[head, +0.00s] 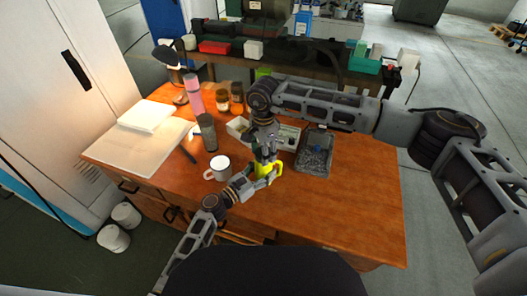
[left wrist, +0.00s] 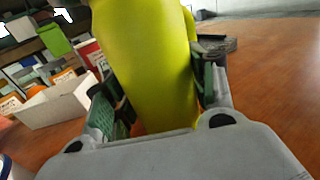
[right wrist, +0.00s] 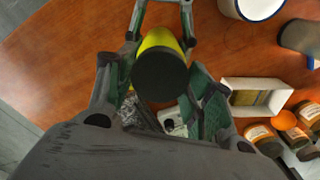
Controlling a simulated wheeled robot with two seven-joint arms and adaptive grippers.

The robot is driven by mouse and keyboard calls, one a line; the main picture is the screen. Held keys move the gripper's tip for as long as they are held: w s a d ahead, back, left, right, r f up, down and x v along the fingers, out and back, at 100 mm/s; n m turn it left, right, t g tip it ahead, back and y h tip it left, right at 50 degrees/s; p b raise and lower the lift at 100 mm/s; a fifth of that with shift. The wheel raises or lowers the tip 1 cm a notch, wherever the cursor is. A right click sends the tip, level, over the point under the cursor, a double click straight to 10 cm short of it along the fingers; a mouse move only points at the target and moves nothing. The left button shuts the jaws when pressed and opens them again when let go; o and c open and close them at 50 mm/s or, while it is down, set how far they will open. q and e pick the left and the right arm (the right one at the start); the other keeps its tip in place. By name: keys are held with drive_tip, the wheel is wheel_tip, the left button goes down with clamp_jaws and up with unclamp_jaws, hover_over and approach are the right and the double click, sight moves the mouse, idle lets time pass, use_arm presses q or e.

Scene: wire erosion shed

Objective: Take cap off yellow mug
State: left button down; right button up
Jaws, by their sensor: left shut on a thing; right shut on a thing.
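The yellow mug (head: 275,170) stands near the middle of the wooden table, partly hidden by my grippers. My left gripper (head: 263,179) comes from the lower left and is shut on its body. In the left wrist view the yellow body (left wrist: 150,65) fills the space between the green pads. The dark round cap (right wrist: 160,74) sits on the mug's top in the right wrist view. My right gripper (head: 265,152) points down from above and is shut on the cap, its fingers on either side; the exact contact is hard to see.
A white mug (head: 218,170) stands close on the left, with a grey tumbler (head: 208,132) behind it. A dark tray (head: 314,152) lies to the right, and a white box (head: 238,128) behind. The table's front right (head: 350,210) is clear.

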drive_tip(key=n, duration=0.6)
drive_tip(key=shift+w+d, duration=0.1)
drive_tip(key=n, duration=0.6)
drive_tip(key=shift+r, duration=1.2)
idle(1.2)
drive_tip(key=shift+r, duration=1.95)
use_arm(q)
drive_tip(key=shift+c, duration=2.1)
unclamp_jaws()
drive_tip(key=shift+s+a, duration=0.1)
